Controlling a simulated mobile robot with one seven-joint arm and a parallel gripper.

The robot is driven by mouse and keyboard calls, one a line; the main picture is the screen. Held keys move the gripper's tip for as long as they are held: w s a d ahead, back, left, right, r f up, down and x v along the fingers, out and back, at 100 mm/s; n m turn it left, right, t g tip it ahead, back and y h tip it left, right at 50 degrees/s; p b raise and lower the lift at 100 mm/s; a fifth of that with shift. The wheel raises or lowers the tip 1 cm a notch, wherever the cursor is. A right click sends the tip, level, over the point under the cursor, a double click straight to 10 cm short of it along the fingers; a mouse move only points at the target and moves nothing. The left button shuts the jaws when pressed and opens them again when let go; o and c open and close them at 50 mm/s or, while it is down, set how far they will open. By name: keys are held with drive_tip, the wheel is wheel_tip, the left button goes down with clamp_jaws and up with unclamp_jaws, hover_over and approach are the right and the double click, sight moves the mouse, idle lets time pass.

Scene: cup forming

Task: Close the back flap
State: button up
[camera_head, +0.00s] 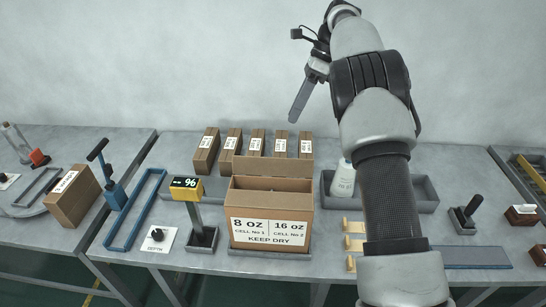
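An open cardboard box (271,208) stands on the table near the middle, its printed front reading "8 oz", "16 oz" and "Keep dry". Its back flap (274,167) stands up at the rear edge. The inside of the box looks dark, and its contents cannot be made out. My gripper (300,100) is raised above and behind the box, against the wall, pointing down and left. It is apart from the box. Only one long finger shows clearly, so its opening cannot be told.
Several small labelled cartons (230,146) stand in a row behind the box. A yellow display on a post (187,189) is close to its left. A white bottle (343,180) stands in a grey tray (426,190) at right. A blue frame (135,212) lies at left.

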sight(272, 167)
drive_tip(key=x, duration=1.6)
clamp_jaws()
